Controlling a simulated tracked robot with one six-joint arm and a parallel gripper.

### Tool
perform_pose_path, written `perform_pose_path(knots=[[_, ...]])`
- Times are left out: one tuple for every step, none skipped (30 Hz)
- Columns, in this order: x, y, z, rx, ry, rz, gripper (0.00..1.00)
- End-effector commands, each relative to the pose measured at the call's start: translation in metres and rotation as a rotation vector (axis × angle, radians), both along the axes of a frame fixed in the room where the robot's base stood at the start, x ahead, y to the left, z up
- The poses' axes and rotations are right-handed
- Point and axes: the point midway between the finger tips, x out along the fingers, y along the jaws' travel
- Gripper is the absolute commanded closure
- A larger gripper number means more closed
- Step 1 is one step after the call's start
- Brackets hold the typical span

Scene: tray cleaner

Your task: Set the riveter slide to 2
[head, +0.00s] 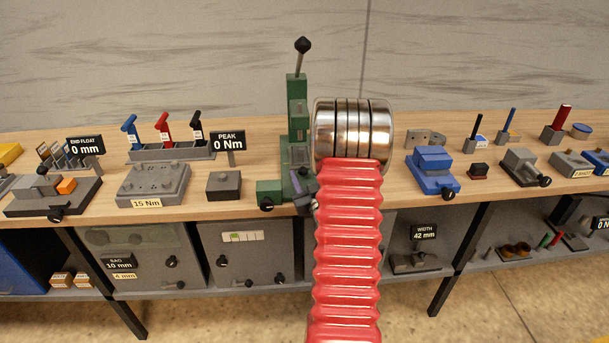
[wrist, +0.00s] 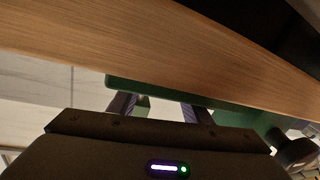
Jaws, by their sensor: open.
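The green riveter (head: 297,120) stands upright at the middle of the bench, with a lever topped by a black ball (head: 302,45). A green block (head: 269,192) with a black knob (head: 266,206) sits at its foot on the front left. I cannot make out a scale or the slide's setting. My gripper (head: 303,187) is by the riveter's foot, mostly hidden behind my red arm in the head view. In the wrist view my gripper (wrist: 160,106) is open, its two fingers apart, with a green riveter part (wrist: 225,112) just beyond them. A black knob (wrist: 292,150) is to their right. I cannot tell whether they touch anything.
The wooden bench (wrist: 150,40) edge runs close by the fingers in the wrist view. Left of the riveter are a small grey box (head: 224,186) and a grey block (head: 153,185) labelled 15 Nm. A blue vise (head: 433,170) is to the right. Grey cabinets (head: 245,252) stand below.

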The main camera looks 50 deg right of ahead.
Motion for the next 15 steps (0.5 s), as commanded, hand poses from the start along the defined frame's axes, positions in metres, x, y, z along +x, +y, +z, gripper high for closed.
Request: perform_pose_path(knots=[[-0.003, 0.002, 0.000, 0.001, 0.001, 0.000, 0.56], [-0.005, 0.003, 0.000, 0.000, 0.000, 0.000, 0.56], [-0.008, 0.005, 0.000, 0.000, 0.000, 0.000, 0.56], [-0.011, 0.007, 0.000, 0.001, 0.001, 0.000, 0.56], [-0.014, 0.009, 0.000, 0.001, 0.000, 0.000, 0.56], [-0.019, 0.011, 0.000, 0.002, 0.001, -0.001, 0.56], [-0.023, 0.014, 0.000, 0.001, 0.000, -0.002, 0.56], [-0.027, 0.016, 0.000, 0.000, 0.001, -0.002, 0.56], [-0.033, 0.020, 0.000, 0.001, 0.001, -0.002, 0.56], [-0.037, 0.023, 0.000, 0.001, 0.001, -0.001, 0.56], [-0.041, 0.026, 0.000, 0.000, 0.001, -0.001, 0.56], [-0.047, 0.030, 0.000, 0.001, 0.001, -0.001, 0.56], [-0.052, 0.033, -0.001, 0.001, 0.001, -0.001, 0.56], [-0.056, 0.036, 0.000, 0.000, 0.001, -0.002, 0.56], [-0.062, 0.040, 0.000, 0.001, 0.000, -0.002, 0.56]])
